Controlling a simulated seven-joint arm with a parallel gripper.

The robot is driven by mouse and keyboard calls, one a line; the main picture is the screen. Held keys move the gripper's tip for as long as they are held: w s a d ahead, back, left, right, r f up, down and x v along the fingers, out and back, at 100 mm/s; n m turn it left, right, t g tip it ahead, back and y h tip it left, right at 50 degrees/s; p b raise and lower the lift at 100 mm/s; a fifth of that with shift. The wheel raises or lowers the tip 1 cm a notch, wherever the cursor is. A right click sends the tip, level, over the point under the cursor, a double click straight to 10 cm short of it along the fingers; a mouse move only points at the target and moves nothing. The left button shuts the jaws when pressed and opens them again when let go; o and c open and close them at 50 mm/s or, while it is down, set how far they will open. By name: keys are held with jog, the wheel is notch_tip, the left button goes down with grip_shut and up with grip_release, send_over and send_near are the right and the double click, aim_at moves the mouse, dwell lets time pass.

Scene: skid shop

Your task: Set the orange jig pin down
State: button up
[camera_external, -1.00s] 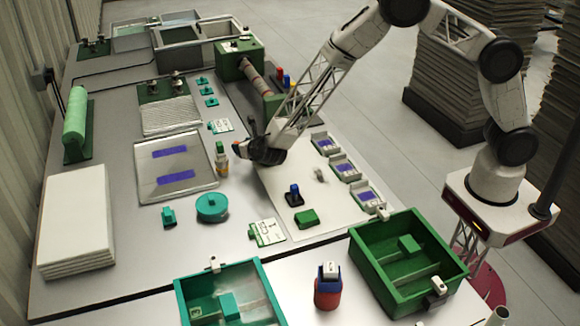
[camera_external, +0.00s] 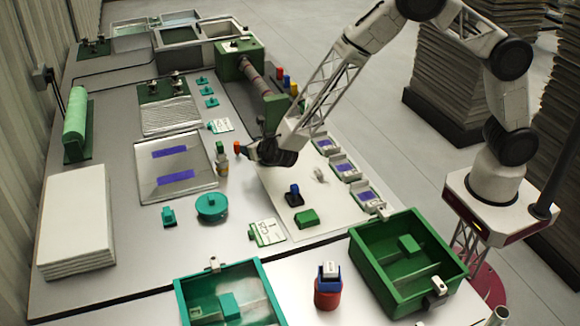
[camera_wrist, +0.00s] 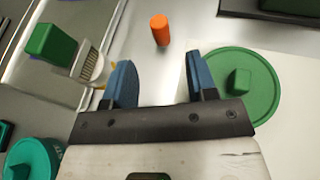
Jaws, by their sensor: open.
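The orange jig pin (camera_external: 237,147) stands on the grey table to the left of my gripper (camera_external: 254,146) in the external view. In the wrist view the orange jig pin (camera_wrist: 160,29) shows beyond the fingertips, apart from them. My gripper (camera_wrist: 158,82) is open, with nothing between its two blue fingers. The pin's foot is on the bare table surface, close to the bottle with a green top (camera_external: 221,160).
A clear tray with purple strips (camera_external: 206,184) lies left of the pin. A round green lidded thing (camera_wrist: 262,92) is right of the fingers in the wrist view.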

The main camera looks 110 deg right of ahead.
jog(key=s+a+r+m+g+y, duration=0.2)
jog(key=s+a+r+m, duration=0.4)
jog(key=s+a+r, duration=0.55)
jog(key=s+a+r+m+g+y, duration=0.2)
jog(key=s+a+r+m, duration=0.55)
jog(key=r, duration=0.65)
jog(key=s+a+r+m+y, duration=0.2)
jog(key=s+a+y, duration=0.1)
jog(key=s+a, duration=0.4)
jog(key=s+a+r+m+t+y, duration=0.1)
jog(key=s+a, duration=0.6)
jog(key=s, duration=0.7)
jog(key=s+a+r+m+t+y, duration=0.1)
jog(key=s+a+r+m+y, duration=0.2)
jog(key=s+a, duration=0.4)
jog(key=s+m+y, duration=0.1)
jog(key=s+m, duration=0.1)
jog(key=s, duration=0.1)
jog(key=shift+s+a+r+y, duration=0.3)
jog(key=shift+a+r+y, duration=0.05)
jog(key=shift+y, duration=0.05)
